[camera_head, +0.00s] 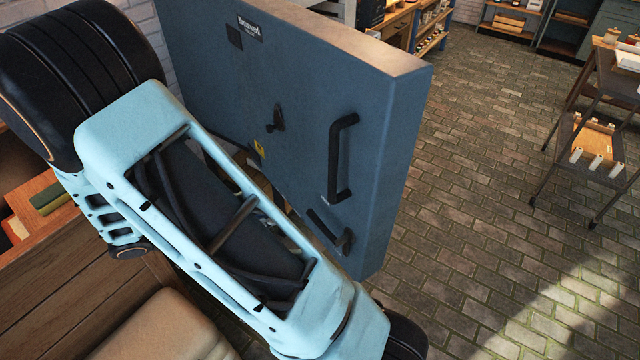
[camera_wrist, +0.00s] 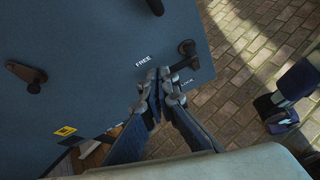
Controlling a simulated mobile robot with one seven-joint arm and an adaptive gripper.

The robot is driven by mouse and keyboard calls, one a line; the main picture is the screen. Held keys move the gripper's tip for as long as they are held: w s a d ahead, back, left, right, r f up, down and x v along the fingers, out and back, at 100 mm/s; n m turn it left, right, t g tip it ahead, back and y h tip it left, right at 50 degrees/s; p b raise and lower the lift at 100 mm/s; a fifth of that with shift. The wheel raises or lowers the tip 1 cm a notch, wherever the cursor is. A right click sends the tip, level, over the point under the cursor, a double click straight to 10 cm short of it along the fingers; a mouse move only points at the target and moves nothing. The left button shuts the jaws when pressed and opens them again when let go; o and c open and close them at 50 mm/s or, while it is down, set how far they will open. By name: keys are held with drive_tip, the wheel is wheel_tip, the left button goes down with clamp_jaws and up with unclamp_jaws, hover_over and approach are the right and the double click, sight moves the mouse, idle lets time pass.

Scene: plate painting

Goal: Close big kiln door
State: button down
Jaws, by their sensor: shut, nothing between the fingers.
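The big kiln door (camera_head: 300,75) is a thick blue-grey slab with a black vertical handle (camera_head: 341,160). Its free right edge stands out over the brick floor, so it looks open; how far is unclear. A black lock lever (camera_head: 330,236) sits low on its face, partly behind my arm. In the wrist view the door face (camera_wrist: 90,45) fills the upper left, with the lever (camera_wrist: 186,56) by the FREE and LOCK labels. My gripper (camera_wrist: 157,84) is shut and empty, close beside the lever; contact is unclear. My arm hides the gripper in the head view.
A second black lever (camera_head: 276,119) is on the door's face. A wooden surface (camera_head: 60,310) lies at lower left. A dark cart (camera_head: 600,150) with small white pieces stands at right, with shelves (camera_head: 515,25) behind. The brick floor (camera_head: 490,200) right of the door is clear.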

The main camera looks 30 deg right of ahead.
sight(332, 202)
drive_tip(key=shift+s+d+f+n+t+h+p, duration=0.1)
drive_tip(key=shift+s+d+f+n+h+p, duration=0.35)
drive_tip(key=shift+d, duration=2.05)
drive_tip(key=shift+d+f+n+t+h+p, duration=0.15)
drive_tip(key=shift+d+f+n+p, duration=0.4)
drive_tip(key=shift+d, duration=1.95)
drive_tip(key=shift+s+d+f+n+t+h+p, duration=0.1)
drive_tip(key=shift+s+d+f+n+h+p, duration=0.3)
drive_tip(key=shift+d, duration=2.1)
drive_tip(key=shift+w, duration=0.15)
